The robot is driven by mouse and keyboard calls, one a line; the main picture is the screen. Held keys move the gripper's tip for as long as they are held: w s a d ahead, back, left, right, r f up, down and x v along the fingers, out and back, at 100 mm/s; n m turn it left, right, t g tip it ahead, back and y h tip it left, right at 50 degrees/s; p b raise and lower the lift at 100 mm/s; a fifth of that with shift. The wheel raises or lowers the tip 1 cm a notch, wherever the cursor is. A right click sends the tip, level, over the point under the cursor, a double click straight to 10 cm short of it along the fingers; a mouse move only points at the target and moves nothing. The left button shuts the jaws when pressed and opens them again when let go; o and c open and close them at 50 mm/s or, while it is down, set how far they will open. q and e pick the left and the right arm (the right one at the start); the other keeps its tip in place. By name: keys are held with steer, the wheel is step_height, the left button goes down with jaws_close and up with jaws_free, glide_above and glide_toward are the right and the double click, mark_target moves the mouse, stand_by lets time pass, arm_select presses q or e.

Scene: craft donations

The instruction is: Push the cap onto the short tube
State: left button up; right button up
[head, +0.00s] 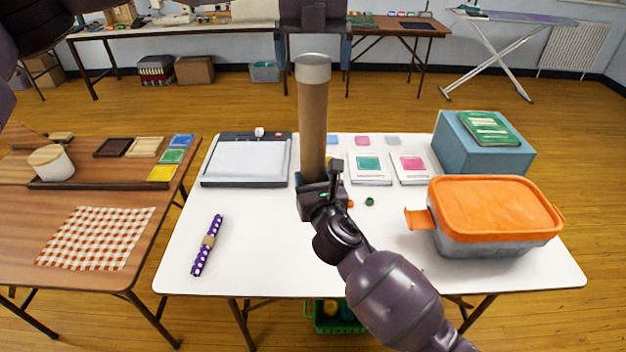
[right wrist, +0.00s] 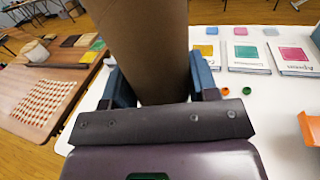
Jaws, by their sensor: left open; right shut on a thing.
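A brown cardboard tube (head: 313,125) stands upright above the white table in the head view; its lower part also shows in the right wrist view (right wrist: 145,45). A pale grey cap (head: 313,68) sits at its top end; I cannot tell how far down it is seated. My right gripper (head: 319,188) is shut on the tube near its lower end, with a blue finger on each side in the right wrist view.
The white table (head: 270,265) holds a paper trimmer (head: 247,160), a purple dotted roll (head: 207,245), an orange-lidded bin (head: 495,210), a blue box (head: 485,155) and small green and orange pieces. A brown table (head: 150,210) stands left. The white table's front middle is clear.

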arm_select(q)
step_height(320, 180, up, 11)
stand_by(0.4)
arm_select(e)
steer(key=o, duration=1.4)
steer(key=shift+s, duration=0.15)
arm_select(q)
steer(key=shift+r, duration=0.25)
arm_select(e)
steer(key=v, duration=1)
steer(key=shift+s, duration=0.25)
steer(key=shift+d, duration=0.1)
